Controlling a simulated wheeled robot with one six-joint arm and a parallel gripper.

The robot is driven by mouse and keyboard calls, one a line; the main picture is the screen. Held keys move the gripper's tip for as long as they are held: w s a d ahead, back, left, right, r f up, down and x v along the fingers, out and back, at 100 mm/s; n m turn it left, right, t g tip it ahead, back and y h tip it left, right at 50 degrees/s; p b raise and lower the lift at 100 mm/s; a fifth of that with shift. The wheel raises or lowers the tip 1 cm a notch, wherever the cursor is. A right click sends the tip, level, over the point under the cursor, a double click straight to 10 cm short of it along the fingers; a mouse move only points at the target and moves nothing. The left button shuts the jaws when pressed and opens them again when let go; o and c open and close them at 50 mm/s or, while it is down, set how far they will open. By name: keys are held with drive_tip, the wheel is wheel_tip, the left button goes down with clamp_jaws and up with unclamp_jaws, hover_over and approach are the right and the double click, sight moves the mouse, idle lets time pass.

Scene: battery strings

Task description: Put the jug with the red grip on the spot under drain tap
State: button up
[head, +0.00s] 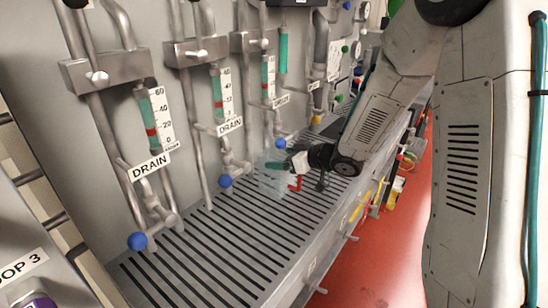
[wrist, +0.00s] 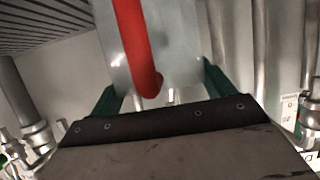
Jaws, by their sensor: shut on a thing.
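The clear jug with the red grip (head: 272,179) is at my gripper (head: 292,170), over the slatted grate. My gripper is shut on the jug. In the wrist view the jug's red grip (wrist: 140,50) runs down in front of the clear body (wrist: 180,60), between the green fingers of my gripper (wrist: 160,85). I cannot tell whether the jug's base touches the grate. Drain taps with blue knobs stand along the wall: a near one (head: 138,241), a middle one (head: 225,181) and a far one (head: 281,143). The jug is right of the middle tap and below the far one.
The slatted grate (head: 200,250) runs along the wall and is bare in front of the near and middle taps. Pipes and gauges with DRAIN labels (head: 150,166) rise behind it. Yellow and other fittings (head: 357,212) line the bench's front edge above the red floor (head: 385,260).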

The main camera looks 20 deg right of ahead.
drive_tip(key=shift+s+a+f, duration=0.15)
drive_tip(key=shift+a+f, duration=0.05)
drive_tip(key=shift+a, duration=0.05)
drive_tip(key=o, duration=1.2)
drive_tip(key=s+d+r+m+g+h, duration=0.1)
drive_tip(key=s+d+r+m+h, duration=0.5)
drive_tip(key=s+d+r+h, duration=0.7)
drive_tip(key=s+a+g+y, duration=0.2)
drive_tip(key=s+a+g, duration=0.2)
drive_tip(key=s, duration=0.8)
drive_tip(key=s+a+m+g+y, duration=0.1)
drive_tip(key=s+a+g+y, duration=0.2)
drive_tip(key=s, duration=0.9)
drive_tip(key=shift+s+a+g, duration=0.35)
drive_tip(key=shift+a+g, duration=0.55)
drive_tip(key=shift+a, duration=0.25)
